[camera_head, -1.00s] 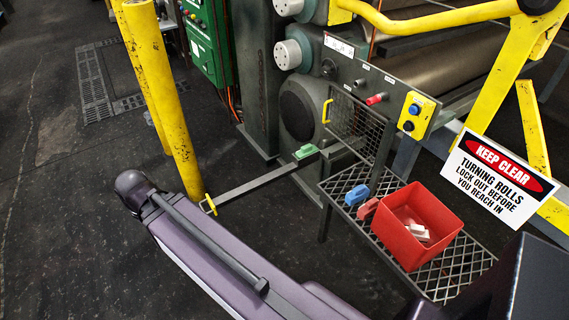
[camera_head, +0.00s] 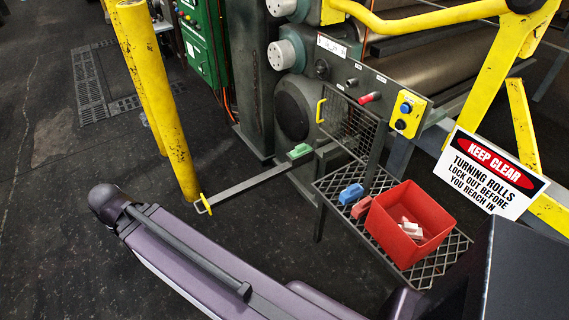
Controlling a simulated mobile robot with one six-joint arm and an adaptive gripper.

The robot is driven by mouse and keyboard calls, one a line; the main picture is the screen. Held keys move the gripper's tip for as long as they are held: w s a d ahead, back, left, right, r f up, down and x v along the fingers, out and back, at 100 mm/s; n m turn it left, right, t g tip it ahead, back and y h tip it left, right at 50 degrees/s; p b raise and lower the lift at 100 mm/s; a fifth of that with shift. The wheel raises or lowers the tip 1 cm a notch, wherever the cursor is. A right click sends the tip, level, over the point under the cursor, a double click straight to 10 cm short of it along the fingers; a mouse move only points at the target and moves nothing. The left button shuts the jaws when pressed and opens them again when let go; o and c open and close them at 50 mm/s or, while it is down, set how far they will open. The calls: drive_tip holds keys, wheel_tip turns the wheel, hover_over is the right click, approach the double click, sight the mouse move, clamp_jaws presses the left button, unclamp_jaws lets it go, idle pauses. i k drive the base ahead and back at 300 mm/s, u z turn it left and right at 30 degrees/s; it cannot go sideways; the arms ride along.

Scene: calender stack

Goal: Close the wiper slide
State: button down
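What looks like the wiper slide is a long grey bar (camera_head: 248,182) sticking out of the machine's lower side, low over the floor. Its outer end has a small yellow handle (camera_head: 204,203), near the foot of a yellow post. A green block (camera_head: 299,151) sits on the bar near the machine. The slide stands pulled out. My purple arm crosses the lower left, with its dark rounded joint a short way left of the handle in the picture. My gripper is not in view, so its state and place do not show.
Yellow posts (camera_head: 160,100) stand just behind the handle. A mesh shelf (camera_head: 440,262) carries a red bin (camera_head: 408,225) and blue and red blocks. A mesh guard (camera_head: 347,127) with a yellow handle, a button panel and a warning sign (camera_head: 492,172) are at right. The left floor is clear.

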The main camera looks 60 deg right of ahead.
sight(212, 202)
drive_tip(key=u, duration=0.1)
drive_tip(key=k, duration=1.75)
drive_tip(key=z, duration=0.9)
drive_tip(key=i, duration=1.55)
